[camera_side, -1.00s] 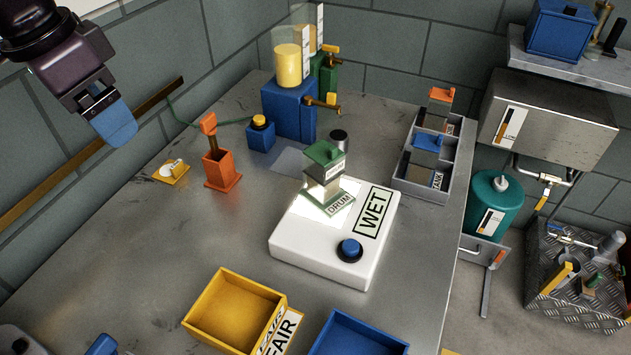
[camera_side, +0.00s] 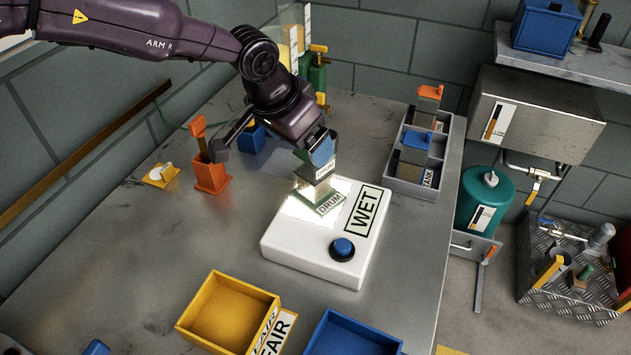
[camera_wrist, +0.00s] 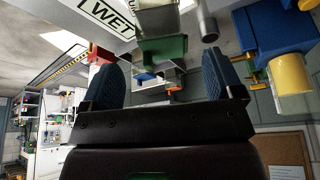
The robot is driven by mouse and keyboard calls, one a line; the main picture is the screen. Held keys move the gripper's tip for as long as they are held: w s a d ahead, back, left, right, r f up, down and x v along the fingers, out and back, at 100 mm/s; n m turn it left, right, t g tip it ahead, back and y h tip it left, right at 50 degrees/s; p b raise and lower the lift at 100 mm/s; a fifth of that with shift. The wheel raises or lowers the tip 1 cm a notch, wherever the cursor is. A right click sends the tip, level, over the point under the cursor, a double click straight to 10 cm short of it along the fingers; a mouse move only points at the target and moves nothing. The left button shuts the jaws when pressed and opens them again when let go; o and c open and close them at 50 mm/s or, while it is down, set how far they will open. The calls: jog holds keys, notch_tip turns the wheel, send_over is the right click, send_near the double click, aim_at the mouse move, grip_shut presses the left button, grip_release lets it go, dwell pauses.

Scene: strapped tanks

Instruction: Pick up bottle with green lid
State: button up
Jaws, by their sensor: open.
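The bottle with the green lid stands upright on the white block marked WET (camera_side: 300,253). In the side view its labelled body (camera_side: 309,187) shows below my gripper (camera_side: 318,152), and its lid is hidden behind the blue finger. In the wrist view the green lid (camera_wrist: 163,48) and part of the pale body (camera_wrist: 158,20) appear between and just beyond the two blue fingertips of my gripper (camera_wrist: 160,62). The fingers are spread, with space on both sides of the lid. I cannot tell whether a finger touches the bottle.
An orange holder (camera_side: 211,176) stands left of my gripper. A grey rack (camera_side: 405,186) with an orange-lidded and a blue-lidded bottle is to the right. A yellow bin (camera_side: 190,318) and a blue bin (camera_side: 318,335) are in front. The block has a blue button (camera_side: 342,247).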

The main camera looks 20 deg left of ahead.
aim_at(318, 178)
jog(key=shift+w+x, duration=0.1)
jog(key=shift+x, duration=1.6)
jog(key=shift+w+x, duration=0.15)
jog(key=shift+x, duration=1.6)
jog(key=shift+s+r, duration=0.1)
jog(key=c, duration=1.3)
jog(key=shift+r, duration=0.1)
grip_shut()
